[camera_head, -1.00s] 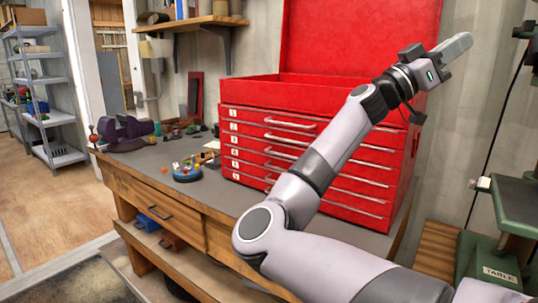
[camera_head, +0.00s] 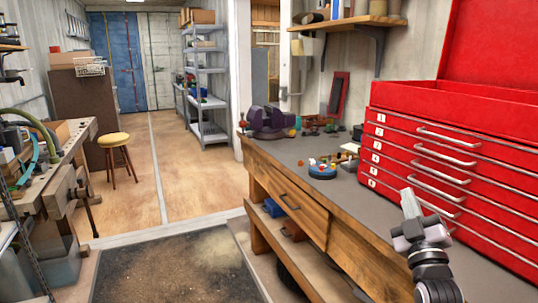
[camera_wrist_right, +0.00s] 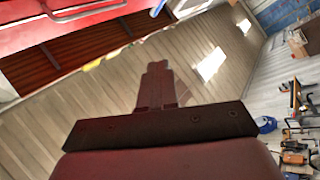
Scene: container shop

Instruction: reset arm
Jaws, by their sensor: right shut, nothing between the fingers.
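My right gripper (camera_head: 409,203) is shut and empty. In the head view it is at the lower right, pointing up, in front of the red tool chest (camera_head: 440,163). It appears apart from the chest's drawers. In the right wrist view the closed fingers (camera_wrist_right: 155,85) point toward the ceiling, with part of the red chest (camera_wrist_right: 60,25) at the upper left. Most of my right arm is below the picture's edge. My left arm and gripper are not in view.
The workbench (camera_head: 300,160) runs along the right with a purple vise (camera_head: 268,121) and a blue round dish (camera_head: 322,172) on top. A stool (camera_head: 117,155) and a cluttered bench (camera_head: 50,180) stand left. The floor (camera_head: 190,165) between is clear.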

